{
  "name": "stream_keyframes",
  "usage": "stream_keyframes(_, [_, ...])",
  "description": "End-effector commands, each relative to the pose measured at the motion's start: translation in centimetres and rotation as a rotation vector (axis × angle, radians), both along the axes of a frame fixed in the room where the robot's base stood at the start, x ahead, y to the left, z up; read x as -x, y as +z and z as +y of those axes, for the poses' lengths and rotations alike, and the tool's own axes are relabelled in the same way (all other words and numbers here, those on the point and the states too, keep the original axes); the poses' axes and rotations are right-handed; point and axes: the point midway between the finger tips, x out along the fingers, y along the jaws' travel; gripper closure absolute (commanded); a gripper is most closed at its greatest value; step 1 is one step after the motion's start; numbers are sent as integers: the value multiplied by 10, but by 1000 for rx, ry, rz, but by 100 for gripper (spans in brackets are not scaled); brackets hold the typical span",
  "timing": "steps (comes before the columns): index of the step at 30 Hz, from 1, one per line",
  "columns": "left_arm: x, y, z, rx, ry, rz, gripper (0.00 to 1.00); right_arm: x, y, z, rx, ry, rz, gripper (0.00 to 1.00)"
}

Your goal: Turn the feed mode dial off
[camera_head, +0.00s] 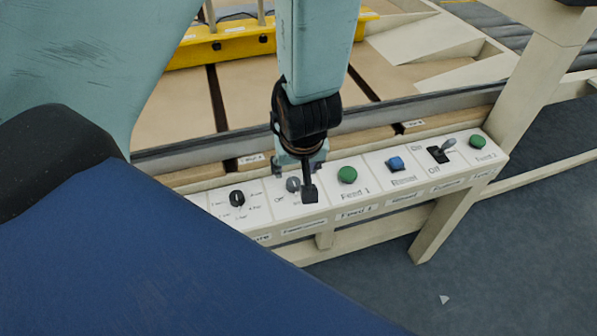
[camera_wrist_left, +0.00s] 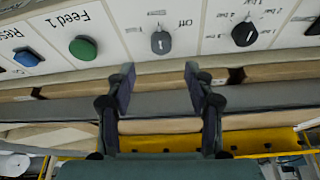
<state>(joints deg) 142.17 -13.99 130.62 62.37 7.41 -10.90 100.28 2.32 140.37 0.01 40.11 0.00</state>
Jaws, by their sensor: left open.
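The panel (camera_head: 327,196) is a white strip of controls along the near rail. A grey dial (camera_head: 293,184) sits between a black dial and the green Feed 1 button; my left gripper partly covers it. The label below it is too blurred to read. In the left wrist view the grey dial (camera_wrist_left: 161,42) shows clear, with "Off" beside it; I cannot tell its setting for sure. My left gripper (camera_head: 304,184) points down at the panel. In the wrist view its two fingers (camera_wrist_left: 161,78) are apart and empty, with the grey dial just beyond the gap. My right gripper is not in view.
The black dial (camera_head: 237,198) is left of the grey one. To the right are the green Feed 1 button (camera_head: 347,175), blue Reset button (camera_head: 396,163), black On/Off switch (camera_head: 438,154) and green Feed 2 button (camera_head: 477,141). A grey rail (camera_head: 410,106) runs behind.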

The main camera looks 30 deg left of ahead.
Motion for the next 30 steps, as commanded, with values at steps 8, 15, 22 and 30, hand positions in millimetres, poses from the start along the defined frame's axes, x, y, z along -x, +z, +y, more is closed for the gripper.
stream_keyframes(8, [-5, -41, 10, 3, 2, 3, 47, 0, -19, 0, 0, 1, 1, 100])
stream_keyframes(15, [-14, -66, 18, 1, 0, 2, 47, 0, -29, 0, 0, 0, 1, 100])
stream_keyframes(22, [-19, -70, 20, -1, 0, 1, 47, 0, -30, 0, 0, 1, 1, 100])
stream_keyframes(30, [-21, -70, 20, 0, -1, 0, 57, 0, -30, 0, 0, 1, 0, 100])
